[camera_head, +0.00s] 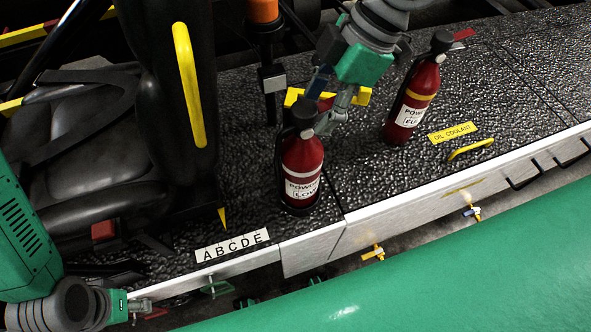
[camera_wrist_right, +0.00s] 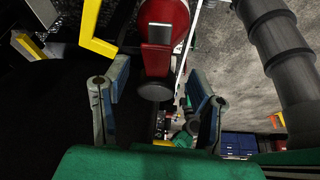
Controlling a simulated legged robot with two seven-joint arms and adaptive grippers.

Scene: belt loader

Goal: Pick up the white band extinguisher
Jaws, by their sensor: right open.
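The white band extinguisher (camera_head: 302,156) is red with a black top and a pale band, and stands upright on the dark textured deck. My right gripper (camera_head: 324,104) is open at its black top, coming from above right. In the right wrist view, a red body with a black round end (camera_wrist_right: 155,91) shows between and beyond the spread fingers of my right gripper (camera_wrist_right: 157,80); contact cannot be told. A second red extinguisher with a yellow band (camera_head: 421,96) stands upright to the right. My left gripper (camera_head: 142,306) is low at the left, away from both; its opening is unclear.
A black seat (camera_head: 95,130) and a yellow bar (camera_head: 189,85) are to the left. An ABCDE label (camera_head: 232,245) and a yellow handle (camera_head: 470,149) lie along the deck near its white edge. A large green surface (camera_head: 430,270) fills the lower right.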

